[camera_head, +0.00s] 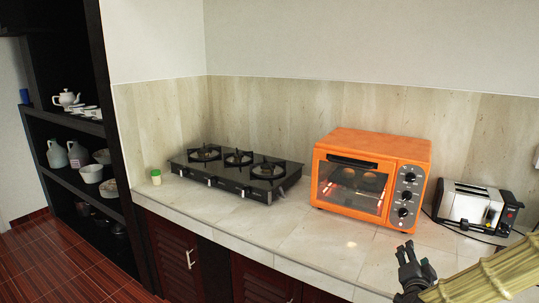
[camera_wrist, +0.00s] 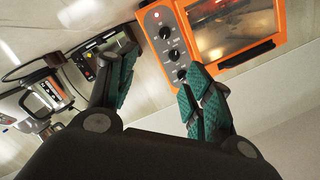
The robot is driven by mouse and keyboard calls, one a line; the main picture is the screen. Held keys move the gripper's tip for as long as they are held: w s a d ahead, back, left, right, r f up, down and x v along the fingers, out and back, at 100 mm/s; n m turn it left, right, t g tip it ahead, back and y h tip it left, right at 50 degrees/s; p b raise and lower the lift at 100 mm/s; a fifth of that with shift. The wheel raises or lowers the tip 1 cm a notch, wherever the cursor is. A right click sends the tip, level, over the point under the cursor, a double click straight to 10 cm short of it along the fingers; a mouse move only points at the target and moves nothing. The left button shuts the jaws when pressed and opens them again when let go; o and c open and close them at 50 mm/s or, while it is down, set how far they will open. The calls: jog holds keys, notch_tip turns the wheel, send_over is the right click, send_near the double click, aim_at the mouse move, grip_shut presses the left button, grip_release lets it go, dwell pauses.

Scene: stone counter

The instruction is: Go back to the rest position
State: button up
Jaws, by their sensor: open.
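My gripper (camera_head: 414,264) is in the lower right of the head view, in front of the counter's edge area. It is open and nothing shows between its fingers. In the wrist view its two teal-padded fingers (camera_wrist: 160,100) stand apart, with the counter and the orange oven behind them. My arm comes in from the right edge of the head view.
An orange toaster oven (camera_head: 372,174), its door closed, stands on the stone counter (camera_head: 250,222). A toaster (camera_head: 472,205) is right of it. A gas stove (camera_head: 236,170) and a small green-lidded jar (camera_head: 156,177) are to the left. Dark shelves (camera_head: 75,125) hold crockery.

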jog(key=s+a+f+n+y, duration=0.1)
jog(key=a+f, duration=0.1)
jog(key=f, duration=0.2)
jog(key=s+a+f+n+g+y+b, duration=0.1)
jog(key=a+f, duration=0.2)
jog(key=f, duration=0.1)
jog(key=s+a+f+n+g+y+b, duration=0.1)
jog(key=a+f+n, duration=0.1)
jog(key=f, duration=0.3)
jog(key=shift+s+a+f+y, duration=0.1)
jog(key=shift+s+a+y, duration=0.1)
jog(key=shift+a+y, duration=0.1)
jog(key=s+a+f+n+g+y+b, duration=0.1)
jog(key=s+a+f+n+g, duration=0.15)
jog(key=s+f, duration=0.35)
jog(key=s+a+f+n+g+y+b, duration=0.15)
jog(key=s+a+f, duration=0.25)
jog(key=f, duration=0.5)
jog(key=s+a+f+n+g+b, duration=0.1)
jog(key=s+f+g, duration=0.2)
jog(key=s, duration=0.6)
jog(key=s+a+f+n+g+b, duration=0.1)
jog(key=s+a+f+n+g, duration=0.1)
jog(key=s+f, duration=0.6)
jog(key=s+a+f+n+g+b, duration=0.1)
jog(key=s+f+g, duration=0.3)
jog(key=s, duration=0.6)
jog(key=shift+s+a+f+n, duration=0.25)
jog(key=shift+f+n, duration=0.15)
jog(key=shift+f, duration=0.3)
